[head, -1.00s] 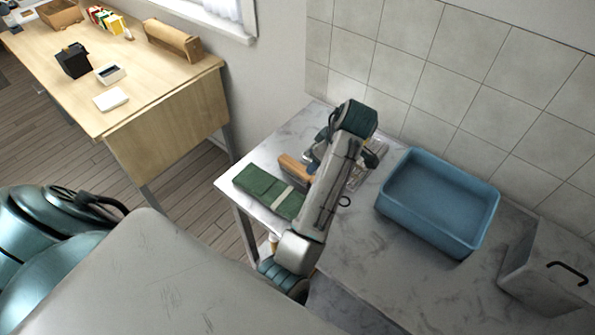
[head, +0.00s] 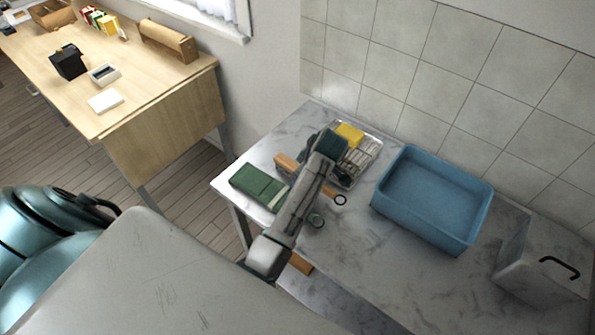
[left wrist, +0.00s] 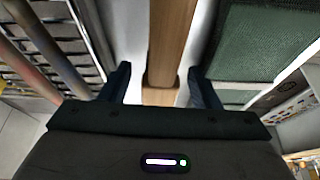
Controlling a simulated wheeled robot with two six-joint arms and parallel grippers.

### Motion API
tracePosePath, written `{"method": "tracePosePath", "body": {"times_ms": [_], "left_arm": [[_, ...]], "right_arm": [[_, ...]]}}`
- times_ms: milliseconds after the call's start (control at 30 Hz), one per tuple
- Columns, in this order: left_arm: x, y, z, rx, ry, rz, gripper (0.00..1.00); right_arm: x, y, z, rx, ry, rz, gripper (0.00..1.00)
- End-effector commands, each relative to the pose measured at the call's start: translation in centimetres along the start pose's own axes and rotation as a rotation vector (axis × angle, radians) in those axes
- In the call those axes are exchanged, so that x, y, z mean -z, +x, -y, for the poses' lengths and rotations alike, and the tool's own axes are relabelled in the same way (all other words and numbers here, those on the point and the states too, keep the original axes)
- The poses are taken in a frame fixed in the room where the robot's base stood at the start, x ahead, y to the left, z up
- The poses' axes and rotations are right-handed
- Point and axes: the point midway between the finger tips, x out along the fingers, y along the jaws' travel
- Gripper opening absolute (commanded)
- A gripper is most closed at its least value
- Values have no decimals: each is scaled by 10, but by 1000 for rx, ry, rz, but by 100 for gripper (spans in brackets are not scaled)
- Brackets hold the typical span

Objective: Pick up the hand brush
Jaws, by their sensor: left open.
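The hand brush (head: 286,163) lies on the marble counter between a green folded cloth and a wire rack, partly hidden by my left arm in the head view. Its wooden handle (left wrist: 170,40) runs between the two fingers of my left gripper (left wrist: 162,85) in the left wrist view. The left gripper is open, one finger on each side of the handle, with gaps visible. In the head view the left hand is over the brush and its fingers are mostly hidden. My right gripper is not in view.
The green cloth (head: 258,186) lies left of the brush. A metal rack (head: 366,160) with a yellow sponge (head: 349,134) sits behind. A wooden desk (head: 150,85) is at far left.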

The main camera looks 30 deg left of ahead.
Motion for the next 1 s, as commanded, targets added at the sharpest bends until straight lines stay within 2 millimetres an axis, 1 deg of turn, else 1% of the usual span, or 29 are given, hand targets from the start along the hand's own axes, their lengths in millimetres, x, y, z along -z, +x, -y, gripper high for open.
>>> {"method": "tracePosePath", "body": {"times_ms": [67, 167, 300, 333, 567, 667, 767, 1000], "left_arm": [[0, 0, 0, 0, 0, 0, 56], [0, 0, 0, 0, 0, 0, 39], [0, 0, 0, 0, 0, 0, 11], [0, 0, 0, 0, 0, 0, 6], [0, -1, 0, -1, 0, 0, 6], [2, -6, -1, -4, -2, -1, 6], [8, -20, -2, -6, -3, -2, 6], [28, -68, -2, -6, -4, -1, 6]], "right_arm": [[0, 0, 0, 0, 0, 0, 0], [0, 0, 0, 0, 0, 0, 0], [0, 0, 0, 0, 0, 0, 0], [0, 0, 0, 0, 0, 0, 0], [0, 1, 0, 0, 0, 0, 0], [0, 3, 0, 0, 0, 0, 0], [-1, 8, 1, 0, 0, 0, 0], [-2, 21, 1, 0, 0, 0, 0]]}}
